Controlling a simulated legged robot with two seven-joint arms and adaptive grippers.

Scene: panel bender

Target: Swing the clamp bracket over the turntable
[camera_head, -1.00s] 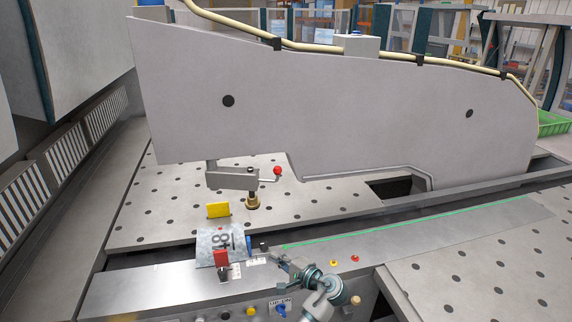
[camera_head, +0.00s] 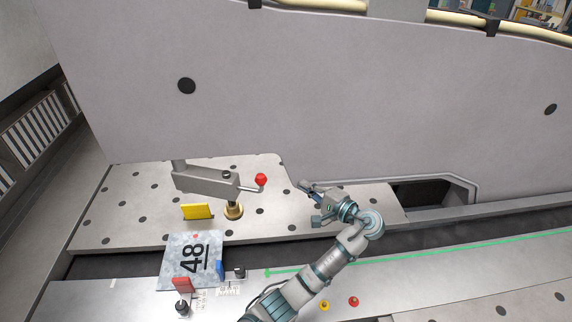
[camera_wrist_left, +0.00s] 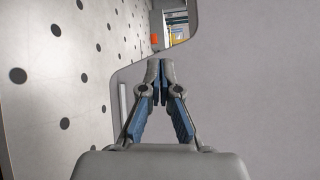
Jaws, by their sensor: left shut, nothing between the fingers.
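The grey clamp bracket (camera_head: 205,182) hangs from a short post under the big grey panel housing, above the perforated table. A brass-coloured clamp foot (camera_head: 233,211) is at its right end, and a lever with a red ball knob (camera_head: 261,180) points right from it. My left gripper (camera_head: 304,186) is to the right of the red knob, apart from it, near the lower edge of the housing. In the left wrist view its fingers (camera_wrist_left: 154,92) are closed together at the tips with nothing between them. Which part is the turntable I cannot tell. My right gripper is not in view.
The large housing (camera_head: 300,100) fills the space behind. The perforated table (camera_head: 140,200) is mostly clear at left.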

